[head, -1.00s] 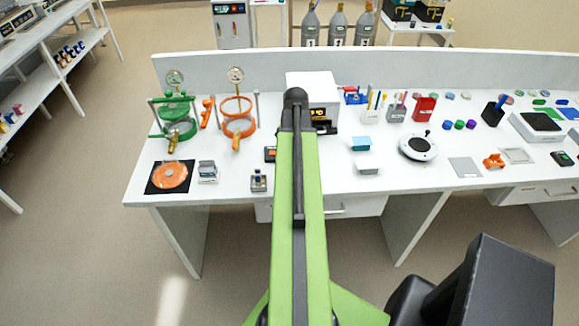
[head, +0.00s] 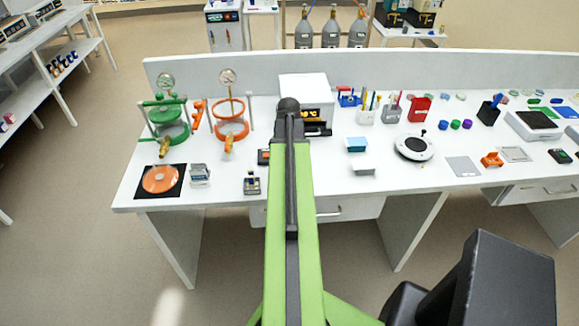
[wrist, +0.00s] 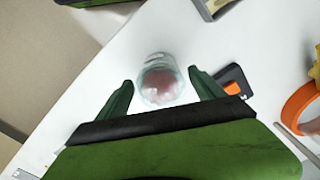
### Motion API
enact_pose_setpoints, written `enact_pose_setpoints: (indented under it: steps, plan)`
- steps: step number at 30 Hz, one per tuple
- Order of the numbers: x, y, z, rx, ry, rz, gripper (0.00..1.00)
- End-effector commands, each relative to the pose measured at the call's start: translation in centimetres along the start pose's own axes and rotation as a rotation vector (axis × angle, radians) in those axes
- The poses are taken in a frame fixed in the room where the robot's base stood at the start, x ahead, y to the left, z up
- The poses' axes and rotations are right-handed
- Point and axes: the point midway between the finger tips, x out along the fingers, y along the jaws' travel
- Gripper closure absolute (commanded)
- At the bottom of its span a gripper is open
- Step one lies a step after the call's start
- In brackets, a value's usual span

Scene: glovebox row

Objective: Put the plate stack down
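The plate stack (wrist: 160,82) shows in the wrist view as clear round dishes with something reddish inside. It lies between the two dark green fingers of my gripper (wrist: 160,79), seen from above over the white bench. A narrow gap shows between each fingertip and the stack, so my gripper looks open around it. I cannot tell whether the stack's base touches the bench. In the head view, my green arm hides the gripper and the stack.
The white bench (head: 230,185) has a dark device with an orange part (wrist: 232,82) close to my gripper. An orange ring stand (head: 231,130), a green ring stand (head: 170,125) and a white oven (head: 303,88) stand behind. The bench's front edge is close.

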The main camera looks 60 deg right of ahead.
Motion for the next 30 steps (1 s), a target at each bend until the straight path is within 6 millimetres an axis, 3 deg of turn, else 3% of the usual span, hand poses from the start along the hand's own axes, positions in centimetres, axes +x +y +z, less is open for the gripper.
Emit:
enact_pose_setpoints:
  steps: [8, 14, 27, 30]
  plan:
    - [-0.1, 0.0, 0.0, 0.001, 0.000, 0.000, 0.22]
    - [-1.7, 0.1, 0.0, 0.001, 0.000, 0.000, 0.22]
    - [-10.8, 0.1, -0.1, 0.002, 0.000, 0.000, 0.22]
    - [-12.1, 0.1, -0.1, 0.002, 0.000, 0.000, 0.22]
